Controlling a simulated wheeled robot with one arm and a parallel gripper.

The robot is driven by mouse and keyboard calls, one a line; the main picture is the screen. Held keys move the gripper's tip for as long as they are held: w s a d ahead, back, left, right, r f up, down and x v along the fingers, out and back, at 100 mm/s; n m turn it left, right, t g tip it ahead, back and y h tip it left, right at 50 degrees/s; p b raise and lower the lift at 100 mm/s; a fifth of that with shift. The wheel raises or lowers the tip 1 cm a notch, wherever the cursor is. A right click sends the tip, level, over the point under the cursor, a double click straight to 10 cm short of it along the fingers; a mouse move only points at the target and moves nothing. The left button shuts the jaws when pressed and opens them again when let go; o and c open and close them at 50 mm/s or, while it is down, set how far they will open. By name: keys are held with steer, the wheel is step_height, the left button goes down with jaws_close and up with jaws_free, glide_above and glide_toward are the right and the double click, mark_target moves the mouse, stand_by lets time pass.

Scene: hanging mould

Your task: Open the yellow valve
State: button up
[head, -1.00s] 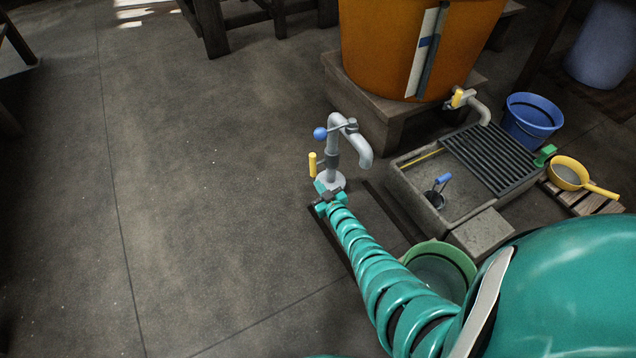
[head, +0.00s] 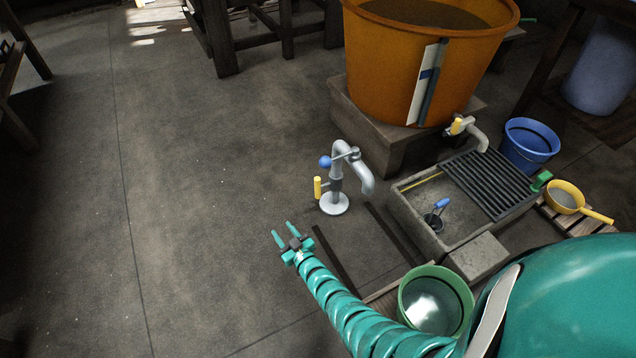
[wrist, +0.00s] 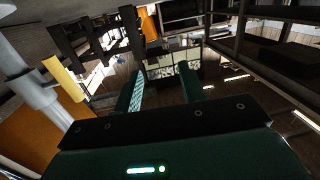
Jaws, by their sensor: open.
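A grey standpipe (head: 336,180) with a curved spout stands on a round base on the floor. An upright yellow handle (head: 318,187) is on its left side, and a blue knob (head: 325,162) is above it. The pipe (wrist: 35,85) and the yellow handle (wrist: 65,78) also show at the left of the wrist view. A second yellow handle (head: 457,126) is on the tap of the orange vat. My gripper (head: 284,234) is open and empty, left of and nearer than the standpipe, apart from it. In the wrist view its fingers (wrist: 163,85) hold nothing.
The orange vat (head: 390,65) stands on a block behind the standpipe. A stone basin (head: 415,215) with a grate and a blue-handled part (head: 441,203) is to the right. A green bucket (head: 409,310) stands near my arm. The floor at left is clear.

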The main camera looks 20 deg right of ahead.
step_height(320, 180, up, 3)
steer(key=a+m+t+h, duration=0.1)
steer(key=a+m, duration=0.1)
steer(key=m+g+h, duration=0.1)
steer(key=m+h, duration=0.5)
steer(key=h, duration=0.5)
glide_toward(317, 187)
steer(key=b+x, duration=0.9)
steer(key=b, duration=0.1)
steer(key=shift+w+d, duration=0.15)
steer(key=shift+w, duration=0.2)
steer(key=shift+w+d+r+b, duration=0.15)
steer(key=shift+w+d+b, duration=0.15)
steer(key=shift+w+b, duration=0.35)
jaws_close()
